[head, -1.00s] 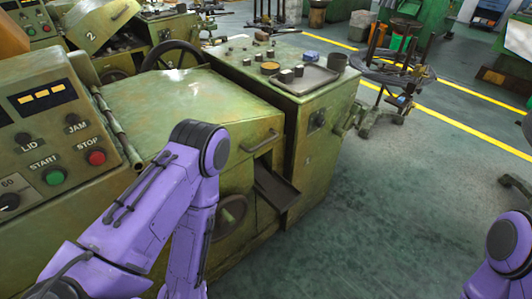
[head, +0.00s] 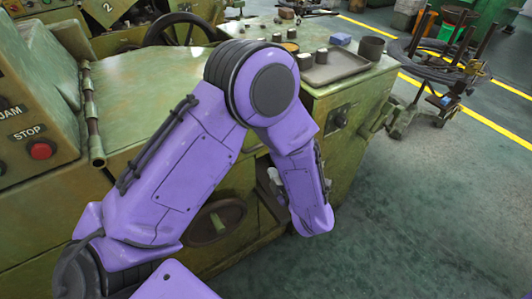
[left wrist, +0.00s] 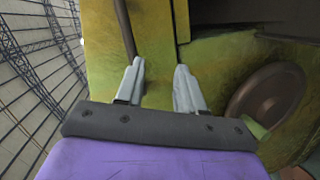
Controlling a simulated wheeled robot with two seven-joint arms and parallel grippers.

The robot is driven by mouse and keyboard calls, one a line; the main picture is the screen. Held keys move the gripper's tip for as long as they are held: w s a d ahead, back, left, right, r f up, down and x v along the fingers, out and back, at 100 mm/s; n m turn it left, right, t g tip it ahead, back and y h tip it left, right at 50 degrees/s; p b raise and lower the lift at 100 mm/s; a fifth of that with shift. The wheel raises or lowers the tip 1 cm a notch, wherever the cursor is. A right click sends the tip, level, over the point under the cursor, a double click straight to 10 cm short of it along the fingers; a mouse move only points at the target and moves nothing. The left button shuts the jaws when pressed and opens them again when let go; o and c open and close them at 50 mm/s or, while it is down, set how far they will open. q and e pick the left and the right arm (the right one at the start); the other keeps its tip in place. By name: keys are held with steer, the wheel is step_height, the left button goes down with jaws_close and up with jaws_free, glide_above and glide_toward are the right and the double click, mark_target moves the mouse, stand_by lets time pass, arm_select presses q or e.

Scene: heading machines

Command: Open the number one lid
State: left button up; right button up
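The lid (head: 140,95) is the green, worn top cover of the near machine, lying closed with a hinge (head: 92,110) along its left side. No number shows on it. Its front handle is hidden behind my left arm in the head view. My left gripper (head: 275,180) is mostly hidden behind my purple forearm, low at the machine's front. In the left wrist view my left gripper (left wrist: 160,86) has its two fingers apart with nothing between them, facing the green machine front. A dark bar (left wrist: 124,28), perhaps the lid handle, lies beyond the left finger. My right gripper is out of view.
A handwheel (head: 215,220) sits low on the machine front and also shows in the left wrist view (left wrist: 268,95). A red stop button (head: 41,150) is on the left panel. A tray (head: 335,66) lies on the right cabinet. Floor (head: 410,210) at right is clear.

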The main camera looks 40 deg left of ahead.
arm_select(q)
step_height(320, 180, up, 5)
steer(key=s+d+n+g+y, duration=0.1)
steer(key=d+n+g+y, duration=0.15)
steer(key=n, duration=0.35)
steer(key=shift+h, duration=0.45)
steer(key=x, duration=0.3)
steer(key=p+x, duration=0.1)
steer(key=x, duration=0.7)
steer(key=shift+w+d+f+p, duration=0.15)
steer(key=shift+w+f+p, duration=0.1)
steer(key=shift+f+p, duration=0.05)
steer(key=shift+r, duration=0.1)
jaws_close()
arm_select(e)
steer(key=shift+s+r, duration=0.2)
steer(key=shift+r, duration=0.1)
